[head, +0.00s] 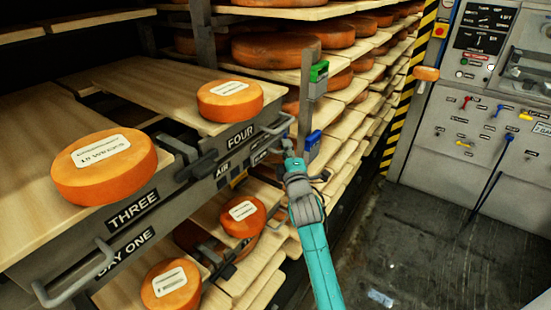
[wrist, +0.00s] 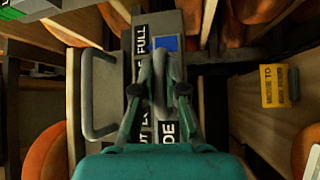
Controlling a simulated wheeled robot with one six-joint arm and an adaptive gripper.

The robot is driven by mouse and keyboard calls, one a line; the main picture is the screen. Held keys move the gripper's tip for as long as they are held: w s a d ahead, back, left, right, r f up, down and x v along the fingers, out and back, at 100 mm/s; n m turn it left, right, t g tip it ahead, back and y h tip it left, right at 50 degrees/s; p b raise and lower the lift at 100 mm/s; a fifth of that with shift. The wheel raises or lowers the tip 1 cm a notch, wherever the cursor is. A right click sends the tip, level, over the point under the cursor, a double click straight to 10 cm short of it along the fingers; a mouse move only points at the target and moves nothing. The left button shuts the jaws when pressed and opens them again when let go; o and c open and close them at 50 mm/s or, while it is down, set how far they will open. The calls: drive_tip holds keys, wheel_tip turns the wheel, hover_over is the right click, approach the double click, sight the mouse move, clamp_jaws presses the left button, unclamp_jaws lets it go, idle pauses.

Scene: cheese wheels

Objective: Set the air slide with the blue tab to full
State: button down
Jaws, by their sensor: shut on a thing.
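My gripper (head: 290,150) is at the front end of the shelf marked FOUR, beside its bar handle (head: 275,130). In the wrist view my gripper (wrist: 165,65) has its fingers close together, shut on the air slide, whose gripped part they mostly hide. A blue patch, apparently the blue tab (wrist: 165,43), shows just beyond the fingertips. The word FULL (wrist: 140,38) is on a strip left of it, and more lettering lies lower, partly covered by the fingers. I cannot tell the slide's exact setting. In the head view a blue block (head: 313,142) sits on an upright right of my gripper.
A green block (head: 318,72) sits higher on that upright. Cheese wheels stand on boards, including one on shelf FOUR (head: 230,101). A bar handle (wrist: 97,95) is close left of my fingers; a yellow tag (wrist: 280,85) hangs right. The floor (head: 430,240) at right is mostly clear.

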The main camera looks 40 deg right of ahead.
drive_tip(key=shift+w+d, duration=0.25)
drive_tip(key=shift+d, duration=0.6)
drive_tip(key=c, duration=1.2)
unclamp_jaws()
drive_tip(key=shift+d, duration=0.15)
drive_tip(key=v, duration=1.2)
